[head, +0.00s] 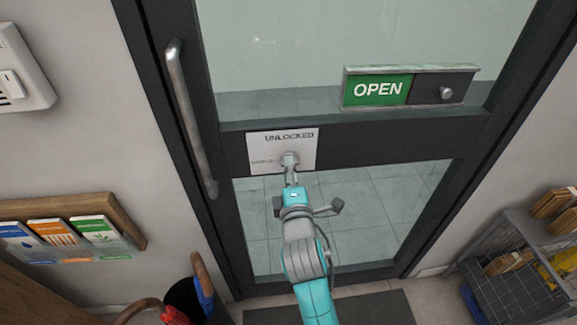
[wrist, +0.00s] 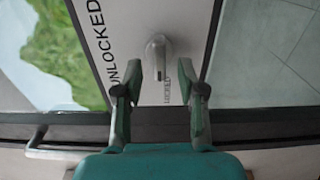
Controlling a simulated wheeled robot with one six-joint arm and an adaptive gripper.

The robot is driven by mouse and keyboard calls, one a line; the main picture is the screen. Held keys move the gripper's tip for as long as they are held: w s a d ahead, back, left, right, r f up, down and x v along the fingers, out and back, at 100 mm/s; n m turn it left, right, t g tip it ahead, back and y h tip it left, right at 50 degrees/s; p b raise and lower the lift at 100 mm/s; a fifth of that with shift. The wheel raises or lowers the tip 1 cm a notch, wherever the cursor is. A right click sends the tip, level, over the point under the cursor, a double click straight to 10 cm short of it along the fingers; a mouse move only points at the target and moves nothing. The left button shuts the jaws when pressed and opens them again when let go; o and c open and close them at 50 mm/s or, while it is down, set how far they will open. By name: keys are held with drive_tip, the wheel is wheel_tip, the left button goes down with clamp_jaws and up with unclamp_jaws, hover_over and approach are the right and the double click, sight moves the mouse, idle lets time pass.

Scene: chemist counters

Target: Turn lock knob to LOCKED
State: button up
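The lock knob (head: 289,158) is a small grey knob on a white plate (head: 260,140) on the door's dark middle rail. The plate reads UNLOCKED above the knob and LOCKED, partly legible, to its left. The knob also shows in the wrist view (wrist: 159,50), where UNLOCKED is at left and LOCKED is below it. I cannot tell for sure which word the knob points to. My gripper (head: 290,177) is at the plate, in front of the knob. In the wrist view my gripper (wrist: 159,68) is open, with a finger either side of the knob and gaps between.
A vertical door handle (head: 190,115) is left of the plate. A green OPEN sign slider (head: 377,89) is up and right. A leaflet rack (head: 125,225) hangs at left, a bin with umbrellas (head: 183,300) stands below, and a wire basket stand (head: 510,275) is at right.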

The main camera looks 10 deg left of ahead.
drive_tip(key=v, duration=1)
drive_tip(key=s+d+f+m+g+h, duration=0.1)
drive_tip(key=s+d+f+m, duration=0.7)
drive_tip(key=s+d+f, duration=0.6)
drive_tip(key=s+d+m+h, duration=0.1)
drive_tip(key=s+d+m, duration=0.2)
drive_tip(key=s, duration=0.5)
drive_tip(key=s+d+r+m+g+h, duration=0.1)
drive_tip(key=s+d+m, duration=0.2)
drive_tip(key=s+m, duration=0.3)
drive_tip(key=s+d+r+m+h, duration=0.1)
drive_tip(key=s+d+m+h, duration=0.1)
drive_tip(key=s, duration=0.8)
drive_tip(key=shift+d+m+g, duration=0.3)
drive_tip(key=shift+d+m, duration=0.55)
drive_tip(key=shift+m, duration=0.35)
drive_tip(key=shift+s+r, duration=0.1)
drive_tip(key=shift+s, duration=0.05)
